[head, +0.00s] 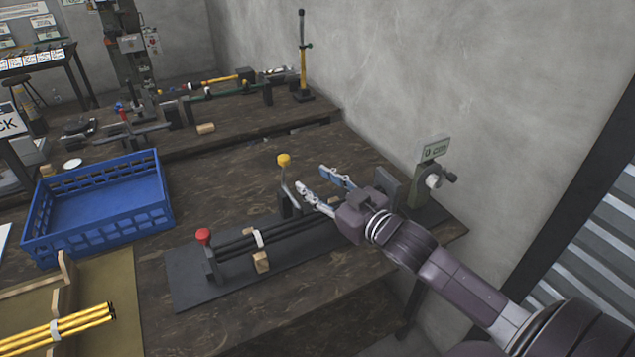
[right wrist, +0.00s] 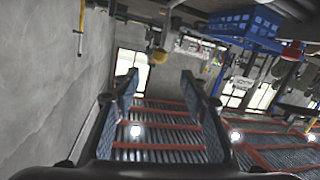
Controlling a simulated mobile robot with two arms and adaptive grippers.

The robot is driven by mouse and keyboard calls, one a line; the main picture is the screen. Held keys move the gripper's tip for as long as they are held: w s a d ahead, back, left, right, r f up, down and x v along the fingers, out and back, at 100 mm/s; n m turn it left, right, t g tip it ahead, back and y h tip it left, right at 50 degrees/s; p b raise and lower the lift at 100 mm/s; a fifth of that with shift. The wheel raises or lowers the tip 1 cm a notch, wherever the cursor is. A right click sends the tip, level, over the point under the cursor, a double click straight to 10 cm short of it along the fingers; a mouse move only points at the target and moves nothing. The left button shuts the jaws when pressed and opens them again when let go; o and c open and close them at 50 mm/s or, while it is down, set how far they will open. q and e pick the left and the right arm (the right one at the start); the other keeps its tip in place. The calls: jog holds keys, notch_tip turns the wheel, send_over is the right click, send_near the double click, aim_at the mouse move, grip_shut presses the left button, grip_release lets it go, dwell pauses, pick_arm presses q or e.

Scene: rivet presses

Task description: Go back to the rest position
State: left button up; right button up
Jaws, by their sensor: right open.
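My right gripper (head: 312,179) reaches in from the right in the head view. Its two fingers are apart with nothing between them. It is above the right end of a dark fixture plate (head: 190,283), near a bent lever with a yellow knob (head: 284,160); the knob stands just left of the fingertips and looks apart from them. My left gripper is not in view.
A red-knobbed lever (head: 204,237) stands at the fixture's left end. A blue crate (head: 105,205) is on the left. Banded yellow rods (head: 75,322) lie front left. A small device with a crank (head: 433,181) stands by the grey wall, right of my gripper.

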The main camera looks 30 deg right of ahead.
dwell(0.4)
jog(key=s+a+f+g, duration=0.1)
jog(key=s+f+g, duration=0.1)
jog(key=s+f, duration=0.2)
jog(key=s+a+f+m+g+h, duration=0.1)
jog(key=s+a+f+g, duration=0.1)
jog(key=s+f, duration=0.2)
jog(key=s+a+f+g+h, duration=0.1)
jog(key=s+f, duration=0.3)
jog(key=f, duration=0.4)
jog(key=shift+a+f+m+g, duration=0.1)
jog(key=shift+a+m+g, duration=0.2)
jog(key=shift+a+g, duration=0.35)
jog(key=s+a+f+g, duration=0.3)
jog(key=s+f, duration=0.1)
jog(key=s, duration=0.5)
jog(key=s+a+f+g, duration=0.3)
jog(key=s+g, duration=0.1)
jog(key=s, duration=0.5)
notch_tip(320, 180, down, 28)
jog(key=s+g, duration=0.1)
jog(key=s, duration=0.1)
jog(key=s+d+f+g, duration=0.1)
jog(key=s+d+f, duration=0.2)
jog(key=s+f, duration=1.1)
jog(key=s, duration=0.2)
jog(key=shift+s+f, duration=0.2)
jog(key=shift+s, duration=0.15)
